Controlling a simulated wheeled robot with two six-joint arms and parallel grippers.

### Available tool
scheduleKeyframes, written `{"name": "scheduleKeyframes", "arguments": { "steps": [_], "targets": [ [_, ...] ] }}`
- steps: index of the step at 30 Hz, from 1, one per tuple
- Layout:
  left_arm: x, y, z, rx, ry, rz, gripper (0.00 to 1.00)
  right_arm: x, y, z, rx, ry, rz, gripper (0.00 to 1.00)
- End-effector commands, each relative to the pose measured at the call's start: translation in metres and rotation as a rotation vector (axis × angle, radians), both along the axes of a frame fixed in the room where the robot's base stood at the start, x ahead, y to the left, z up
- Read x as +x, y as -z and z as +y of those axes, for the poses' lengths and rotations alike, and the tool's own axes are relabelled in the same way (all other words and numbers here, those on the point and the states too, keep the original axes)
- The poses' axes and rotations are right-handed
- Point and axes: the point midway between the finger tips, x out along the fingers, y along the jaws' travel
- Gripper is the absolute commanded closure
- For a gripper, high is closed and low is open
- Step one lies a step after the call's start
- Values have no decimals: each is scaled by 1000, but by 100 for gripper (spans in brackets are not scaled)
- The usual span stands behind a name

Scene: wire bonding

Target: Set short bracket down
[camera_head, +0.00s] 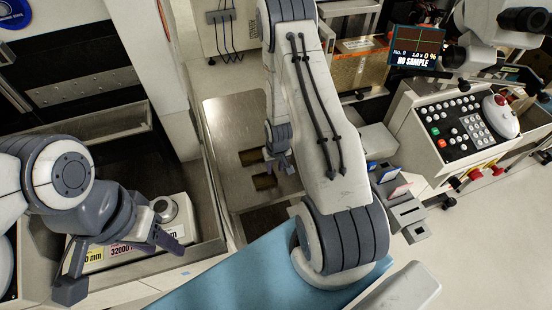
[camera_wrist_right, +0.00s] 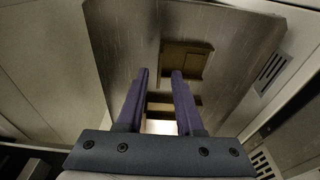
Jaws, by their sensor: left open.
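I cannot make out the short bracket for certain. A brown rectangular piece or recess (camera_wrist_right: 187,60) shows on the metal plate (camera_wrist_right: 226,50) past my right fingertips. In the head view two small brown rectangles, an upper one (camera_head: 250,157) and a lower one (camera_head: 265,182), lie on the same plate (camera_head: 232,118). My right gripper (camera_head: 281,168) hangs over the plate beside them. In the right wrist view its purple fingers (camera_wrist_right: 160,75) stand apart with nothing clearly between them. My left gripper (camera_head: 122,264) is open and empty at the lower left.
A control panel (camera_head: 461,128) with buttons and a small screen (camera_head: 416,46) are at the right. A blue mat (camera_head: 225,275) lies in front. Plate walls stand close around my right gripper.

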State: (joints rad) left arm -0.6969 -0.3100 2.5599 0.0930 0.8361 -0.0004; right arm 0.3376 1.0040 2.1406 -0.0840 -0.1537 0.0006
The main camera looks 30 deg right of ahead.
Motion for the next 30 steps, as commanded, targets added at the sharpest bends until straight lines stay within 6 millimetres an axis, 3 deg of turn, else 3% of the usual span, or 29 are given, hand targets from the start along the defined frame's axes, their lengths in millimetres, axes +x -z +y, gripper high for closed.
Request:
{"name": "scheduleKeyframes", "arguments": {
  "steps": [3, 9, 20, 23, 25, 27, 30],
  "targets": [
    [0, 0, 0, 0, 0, 0, 50, -3, -28, 0, -1, -1, -4, 64],
    [0, -8, 0, 0, 0, 0, 50, -9, -65, 2, 0, -1, -1, 64],
    [0, -13, 0, 0, 0, 0, 50, -11, -84, 6, -3, -11, 1, 64],
    [0, -13, 0, 0, 0, 0, 50, -5, -103, 25, -11, -61, 2, 64],
    [0, -13, 0, 0, 0, 0, 50, -2, -129, 51, -21, -128, 4, 64],
    [0, -13, 0, 0, 0, 0, 50, -5, -161, 87, -28, -217, 10, 64],
    [0, -13, 0, 0, 0, 0, 50, -26, -208, 142, -28, -355, 24, 64]
  ]
}}
